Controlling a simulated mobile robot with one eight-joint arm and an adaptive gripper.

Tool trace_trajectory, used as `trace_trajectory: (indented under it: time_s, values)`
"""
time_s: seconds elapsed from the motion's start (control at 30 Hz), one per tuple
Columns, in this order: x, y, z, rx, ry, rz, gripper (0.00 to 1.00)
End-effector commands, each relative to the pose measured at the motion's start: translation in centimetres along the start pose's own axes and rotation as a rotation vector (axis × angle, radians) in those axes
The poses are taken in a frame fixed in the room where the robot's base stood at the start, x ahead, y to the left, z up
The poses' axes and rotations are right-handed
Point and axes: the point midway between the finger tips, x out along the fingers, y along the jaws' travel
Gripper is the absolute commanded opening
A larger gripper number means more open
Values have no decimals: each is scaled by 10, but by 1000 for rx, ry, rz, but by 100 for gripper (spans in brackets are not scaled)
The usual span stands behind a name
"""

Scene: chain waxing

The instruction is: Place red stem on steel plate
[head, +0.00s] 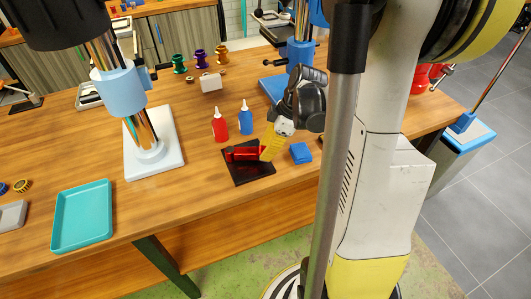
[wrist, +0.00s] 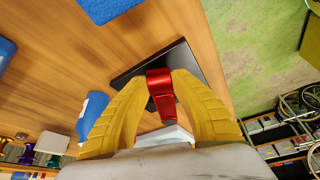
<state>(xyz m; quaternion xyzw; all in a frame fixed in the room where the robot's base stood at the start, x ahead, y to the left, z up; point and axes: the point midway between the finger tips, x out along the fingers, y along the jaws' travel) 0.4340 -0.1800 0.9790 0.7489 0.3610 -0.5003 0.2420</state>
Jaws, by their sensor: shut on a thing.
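The red stem (head: 243,153) is a glossy red piece at the centre of the bench in the head view. My gripper (head: 268,153), with yellow fingers, is shut on its right end. In the wrist view the red stem (wrist: 161,92) sits between the two yellow fingers of my gripper (wrist: 160,110). The dark square steel plate (head: 250,177) lies flat on the wooden bench under the stem. The steel plate (wrist: 195,61) also shows behind the stem in the wrist view. I cannot tell whether the stem touches the plate. The fingers hide part of the stem.
A red bottle (head: 220,127) and a blue bottle (head: 245,120) stand just behind the plate. A blue block (head: 301,153) lies to its right. A teal tray (head: 82,218) and a white base (head: 152,165) are at left. The bench between tray and plate is clear.

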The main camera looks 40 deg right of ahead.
Motion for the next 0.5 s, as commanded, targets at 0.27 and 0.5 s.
trace_trajectory:
  time_s: [0.27,0.5]
  values:
    - [3,0,1,0,0,0,0]
    - [5,0,2,0,0,0,47]
